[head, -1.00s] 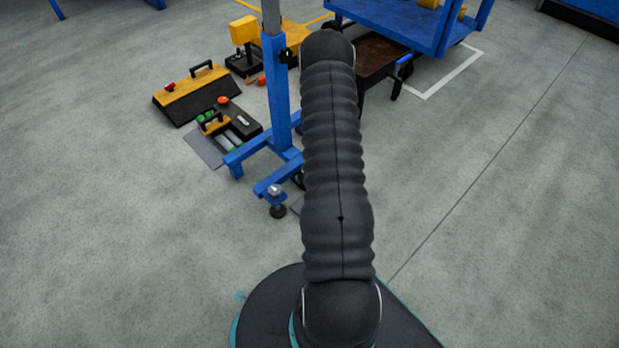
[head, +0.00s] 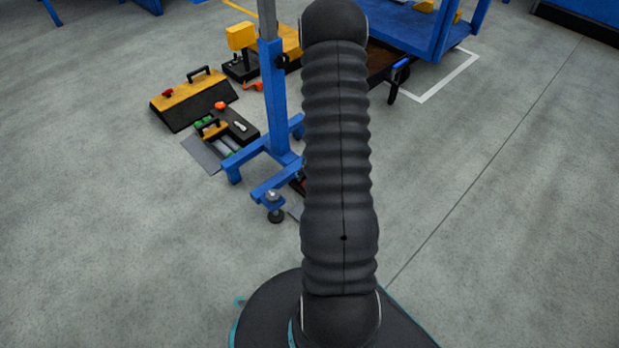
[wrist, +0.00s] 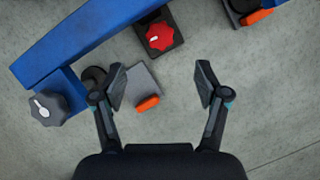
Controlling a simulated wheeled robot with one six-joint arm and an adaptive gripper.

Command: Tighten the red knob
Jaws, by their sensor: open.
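A red knob (wrist: 159,36) with a white pointer mark sits on a dark square block in the wrist view, at the top centre beside a blue beam. My gripper (wrist: 161,84) is open and empty, its two fingers wide apart. The knob lies beyond the fingertips in the picture, roughly in line with the gap, and nothing touches it. In the head view my arm covers the gripper. A small red spot beside the arm low on the blue stand may be this knob, but it is mostly hidden.
A blue beam (wrist: 85,35) and a grey star-shaped knob (wrist: 47,107) are at left in the wrist view. An orange-ended grey plate (wrist: 142,83) lies between the fingers.

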